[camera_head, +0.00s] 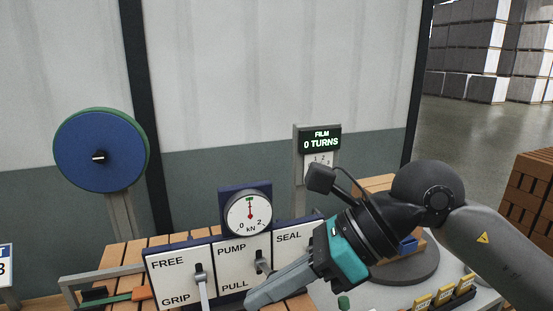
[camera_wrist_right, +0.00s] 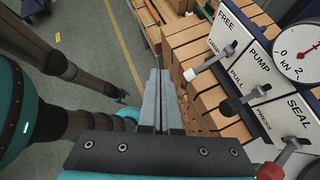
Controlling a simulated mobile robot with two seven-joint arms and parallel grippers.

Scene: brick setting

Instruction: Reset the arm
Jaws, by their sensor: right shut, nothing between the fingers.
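My right arm comes in from the right in the head view, bent at a dark joint. Its right gripper (camera_head: 254,299) points down and left in front of the control panel (camera_head: 228,266), with its fingers near the panel's lower edge. In the right wrist view the two grey fingers (camera_wrist_right: 160,88) lie together, shut and empty. There the panel (camera_wrist_right: 262,65) stands to the right of the fingers, its levers apart from them. I see no left gripper in the head view.
The panel bears FREE/GRIP, PUMP/PULL and SEAL levers under a round kN gauge (camera_head: 249,211). A blue disc (camera_head: 100,152) stands at left. Brick stacks (camera_head: 532,205) stand right. Open floor (camera_wrist_right: 85,50) shows left of the fingers.

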